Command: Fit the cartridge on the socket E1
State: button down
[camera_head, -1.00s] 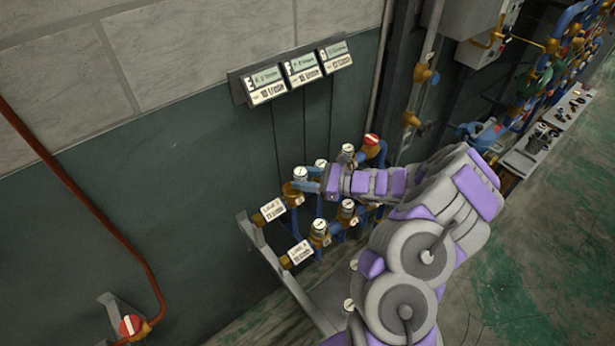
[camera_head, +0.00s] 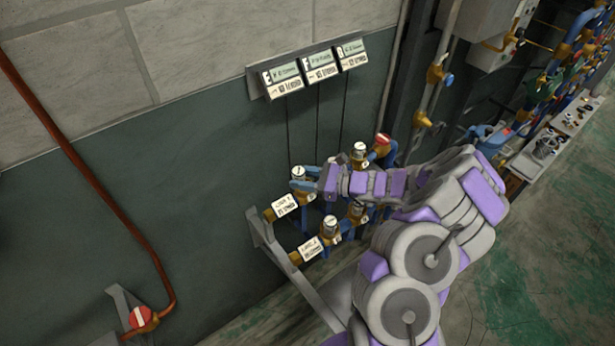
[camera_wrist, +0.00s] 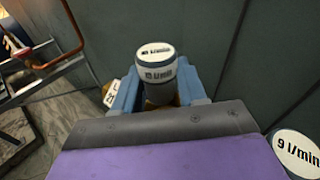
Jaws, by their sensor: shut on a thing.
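My gripper (camera_wrist: 158,95) is shut on a cartridge (camera_wrist: 158,72), with one blue finger on each side. The cartridge is a short cylinder with a white top and a white label reading in l/min; its first digits are blurred. Brass colour shows just below it, partly hidden by the gripper; I cannot tell whether the cartridge touches or sits on a socket. In the head view, my gripper (camera_head: 313,182) is at the upper row's left end, above the pipe rack (camera_head: 262,228), with the cartridge (camera_head: 298,172) at its tip. No E1 marking is readable.
Other capped cartridges, such as one (camera_head: 330,225) on the lower row, stand close by. A cartridge marked 9 l/min (camera_wrist: 298,152) is at lower right in the wrist view. Three display plates (camera_head: 315,72) hang above. A red-capped valve (camera_head: 382,143) stands behind.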

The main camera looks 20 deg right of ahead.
jog(key=shift+a, duration=0.1)
jog(key=shift+d, duration=0.45)
jog(key=shift+a, duration=0.6)
jog(key=shift+d+f, duration=0.5)
jog(key=shift+d, duration=0.35)
jog(key=shift+f, duration=0.15)
jog(key=shift+f, duration=0.2)
jog(key=shift+d+f, duration=0.1)
jog(key=shift+d, duration=0.05)
jog(key=shift+s+f+b, duration=0.1)
jog(key=shift+f+b, duration=0.2)
jog(key=shift+f, duration=0.05)
